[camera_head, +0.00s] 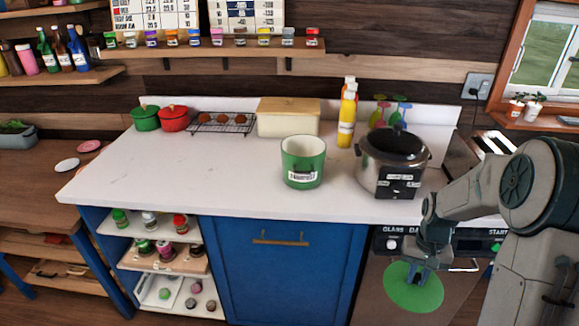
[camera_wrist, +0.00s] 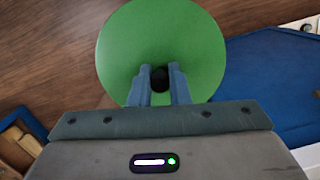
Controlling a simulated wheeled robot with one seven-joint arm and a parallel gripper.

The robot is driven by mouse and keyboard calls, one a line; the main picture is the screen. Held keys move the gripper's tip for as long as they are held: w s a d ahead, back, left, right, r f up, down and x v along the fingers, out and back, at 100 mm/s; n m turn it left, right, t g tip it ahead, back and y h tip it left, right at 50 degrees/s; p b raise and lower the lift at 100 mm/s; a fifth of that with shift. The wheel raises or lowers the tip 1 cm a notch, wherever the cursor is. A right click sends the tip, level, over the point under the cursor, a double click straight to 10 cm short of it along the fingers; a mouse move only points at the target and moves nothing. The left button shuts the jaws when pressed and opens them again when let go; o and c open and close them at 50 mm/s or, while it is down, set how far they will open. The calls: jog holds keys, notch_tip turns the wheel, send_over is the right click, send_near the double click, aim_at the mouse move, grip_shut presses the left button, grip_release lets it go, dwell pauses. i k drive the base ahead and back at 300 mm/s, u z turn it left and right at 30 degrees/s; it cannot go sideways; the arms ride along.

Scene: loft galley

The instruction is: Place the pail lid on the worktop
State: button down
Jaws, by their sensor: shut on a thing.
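The green round pail lid (camera_head: 413,288) hangs from my gripper (camera_head: 432,262) in front of the appliance, below the level of the worktop. In the wrist view my gripper (camera_wrist: 160,88) is shut on the lid's dark knob, and the green lid (camera_wrist: 118,50) spreads out beyond the fingers. The white worktop (camera_head: 215,170) is to the left and above the lid. The green pail (camera_head: 303,165), with a white label, stands open on the worktop near its front edge.
A dark slow cooker (camera_head: 392,165) stands right of the pail. Bottles (camera_head: 346,118), a bread box (camera_head: 288,120), a wire rack (camera_head: 222,124) and red and green pots (camera_head: 174,118) line the back. The worktop's left and middle front are clear.

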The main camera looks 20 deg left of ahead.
aim_at(218, 169)
jog(key=z, duration=2.45)
jog(key=k, duration=2.6)
jog(key=u, duration=2.25)
